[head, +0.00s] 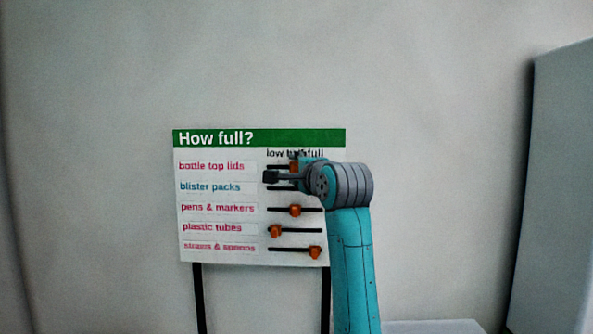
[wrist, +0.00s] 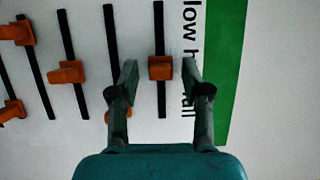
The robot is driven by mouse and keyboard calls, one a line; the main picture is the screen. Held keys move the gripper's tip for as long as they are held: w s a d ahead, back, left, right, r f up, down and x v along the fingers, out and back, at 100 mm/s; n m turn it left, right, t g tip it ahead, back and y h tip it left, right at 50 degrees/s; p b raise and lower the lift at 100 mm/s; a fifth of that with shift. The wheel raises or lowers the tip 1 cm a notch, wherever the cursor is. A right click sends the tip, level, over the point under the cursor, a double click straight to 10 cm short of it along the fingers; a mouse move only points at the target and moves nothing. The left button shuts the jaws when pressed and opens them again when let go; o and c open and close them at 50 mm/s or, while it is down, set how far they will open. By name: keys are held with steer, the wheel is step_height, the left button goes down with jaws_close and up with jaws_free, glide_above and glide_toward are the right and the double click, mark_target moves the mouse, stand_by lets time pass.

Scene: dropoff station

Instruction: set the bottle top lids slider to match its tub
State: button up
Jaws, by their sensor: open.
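The "How full?" board (head: 220,257) stands against the wall, with slider rows marked low to full. The bottle top lids row is at the top; its orange knob (head: 294,167) sits near the middle of its dark track, partly covered by my arm. In the wrist view this knob (wrist: 160,68) lies between the two fingertips of my gripper (wrist: 159,72). The fingers are open, with a gap on each side of the knob. In the head view my gripper is mostly hidden behind its own wrist. No tub is in view.
The blister packs knob (wrist: 112,115) is partly hidden by the left finger, towards full. The pens & markers knob (head: 295,210) is near middle, plastic tubes (head: 275,231) low, and the bottom row's knob (head: 315,252) full. A pale cabinet (head: 555,200) stands at right.

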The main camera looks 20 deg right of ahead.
steer(key=shift+w, duration=0.2)
jaws_close()
steer(key=shift+s+d, duration=0.25)
steer(key=shift+d, duration=0.55)
steer(key=shift+s+d, duration=0.3)
steer(key=shift+d, duration=0.55)
steer(key=shift+s+d, duration=0.25)
steer(key=shift+d, duration=0.55)
jaws_free()
steer(key=shift+d, duration=0.2)
steer(key=s, duration=1.2)
steer(key=shift+d, duration=0.4)
